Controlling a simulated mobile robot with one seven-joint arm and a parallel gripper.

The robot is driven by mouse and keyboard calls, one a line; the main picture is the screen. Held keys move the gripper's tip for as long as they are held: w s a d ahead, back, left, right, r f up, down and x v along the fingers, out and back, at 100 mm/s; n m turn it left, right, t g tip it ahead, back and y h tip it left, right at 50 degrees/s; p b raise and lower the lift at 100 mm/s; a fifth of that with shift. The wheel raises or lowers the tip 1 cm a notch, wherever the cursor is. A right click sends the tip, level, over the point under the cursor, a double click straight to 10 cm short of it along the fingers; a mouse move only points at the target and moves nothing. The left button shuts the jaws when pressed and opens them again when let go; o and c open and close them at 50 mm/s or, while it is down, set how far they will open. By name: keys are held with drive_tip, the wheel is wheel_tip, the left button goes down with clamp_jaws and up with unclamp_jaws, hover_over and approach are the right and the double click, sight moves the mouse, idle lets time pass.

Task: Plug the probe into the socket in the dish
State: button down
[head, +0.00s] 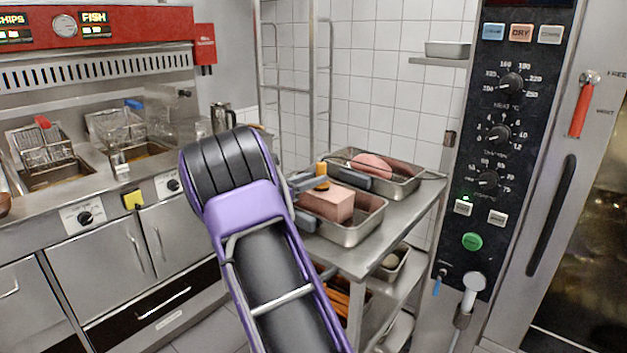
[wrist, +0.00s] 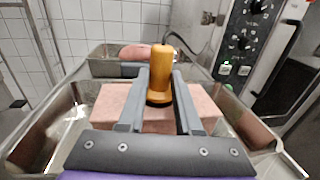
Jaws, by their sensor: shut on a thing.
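An orange probe handle (wrist: 160,68) with a dark lower collar stands upright between the two fingers of my gripper (wrist: 161,85). My gripper is shut on it. The probe also shows in the head view (head: 321,172), over a pink block (head: 326,205). The block lies in the front metal dish (head: 352,237) on a steel table. In the wrist view the block (wrist: 103,106) spreads under and beside the fingers. The probe's lower end is hidden, so I cannot tell whether it touches the block or is in it. I cannot make out a socket.
A second metal dish (head: 408,187) with a rounded pink piece (head: 372,166) stands behind the front one. The oven control panel (head: 500,150) rises to the right of the table. Fryers (head: 45,165) are on the left. A rack post (head: 312,80) stands behind my arm.

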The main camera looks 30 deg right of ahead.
drive_tip(key=shift+f, duration=0.45)
drive_tip(key=c, duration=0.9)
unclamp_jaws()
drive_tip(key=shift+o, duration=0.2)
drive_tip(key=s+a, duration=0.2)
drive_tip(key=a, duration=0.9)
